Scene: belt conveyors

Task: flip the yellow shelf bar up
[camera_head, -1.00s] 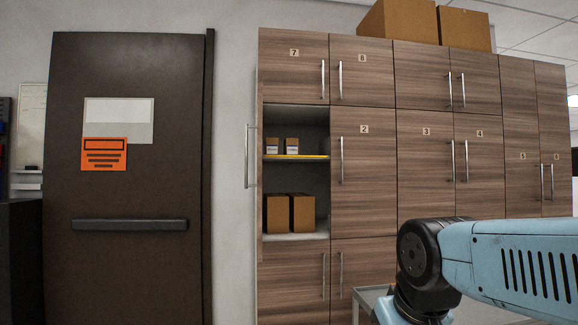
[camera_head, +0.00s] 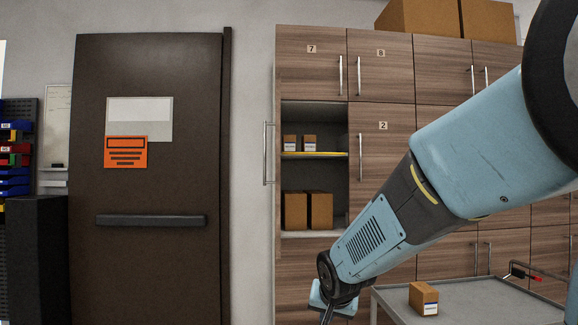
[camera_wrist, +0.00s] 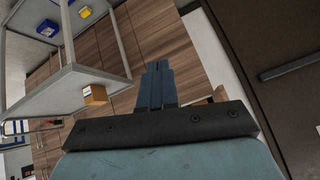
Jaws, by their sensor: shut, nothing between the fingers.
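The yellow shelf bar (camera_head: 314,154) is a thin strip along the front edge of the upper shelf in the open cabinet compartment. It lies level, and two small labelled boxes (camera_head: 300,142) stand on the shelf behind it. My gripper (camera_head: 327,318) is at the bottom of the head view, well below the bar and in front of the lower cabinet doors, partly cut off by the frame edge. In the wrist view my gripper (camera_wrist: 157,70) has its blue fingers together with nothing between them. The bar cannot be made out there.
Two larger brown boxes (camera_head: 307,210) stand on the compartment's lower shelf. The open cabinet door (camera_head: 268,153) sticks out at its left. A grey cart (camera_head: 462,299) with a small box (camera_head: 424,298) stands at right. A dark door (camera_head: 150,180) is at left.

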